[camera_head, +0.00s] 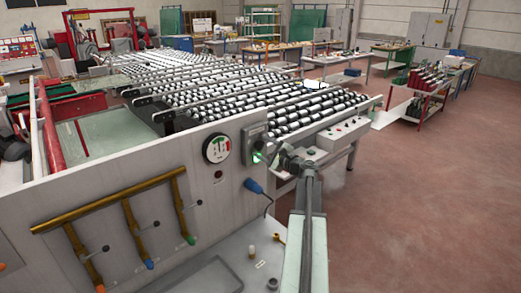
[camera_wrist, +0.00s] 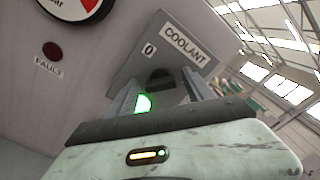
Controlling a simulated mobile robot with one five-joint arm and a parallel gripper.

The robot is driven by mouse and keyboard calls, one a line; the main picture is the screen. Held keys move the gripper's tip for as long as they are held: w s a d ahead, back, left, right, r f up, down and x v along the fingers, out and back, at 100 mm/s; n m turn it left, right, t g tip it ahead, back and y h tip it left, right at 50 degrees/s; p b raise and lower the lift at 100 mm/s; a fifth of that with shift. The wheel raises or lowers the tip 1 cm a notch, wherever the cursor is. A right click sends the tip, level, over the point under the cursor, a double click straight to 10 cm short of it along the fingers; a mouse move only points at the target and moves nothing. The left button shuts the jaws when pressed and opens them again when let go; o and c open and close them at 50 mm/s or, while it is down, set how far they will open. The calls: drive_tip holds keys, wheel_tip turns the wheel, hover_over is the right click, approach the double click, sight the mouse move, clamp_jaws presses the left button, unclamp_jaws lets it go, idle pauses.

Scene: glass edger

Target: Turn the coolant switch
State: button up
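The coolant switch box (camera_wrist: 165,50) is grey, with a white COOLANT label and a "0" mark, on the machine's front panel. It also shows in the head view (camera_head: 253,138). Its dark knob (camera_wrist: 160,78) shows between my fingertips in the wrist view. My gripper (camera_wrist: 161,74) is open, one finger on each side of the knob; I cannot tell if either touches it. A lit green lamp (camera_wrist: 143,103) shows beside the left finger. In the head view my gripper (camera_head: 272,157) is at the box and hides its lower part.
A round gauge (camera_head: 217,148) and a dark red FAULT lamp (camera_wrist: 53,51) are left of the switch. A blue plug (camera_head: 253,186) with a cable is below it. Brass pipes (camera_head: 110,199) run along the panel. Open floor (camera_head: 420,200) lies to the right.

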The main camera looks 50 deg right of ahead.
drive_tip(key=c, duration=1)
drive_tip(key=shift+s+a, duration=0.1)
drive_tip(key=shift+a, duration=0.1)
clamp_jaws()
drive_tip(key=shift+n, duration=1.5)
drive_tip(key=n, duration=0.5)
drive_tip(key=shift+d+f, duration=0.1)
drive_tip(key=shift+d, duration=0.05)
drive_tip(key=n, duration=0.4)
drive_tip(key=shift+n, duration=0.3)
drive_tip(key=shift+d+f+n, duration=0.1)
drive_tip(key=shift+n, duration=1.5)
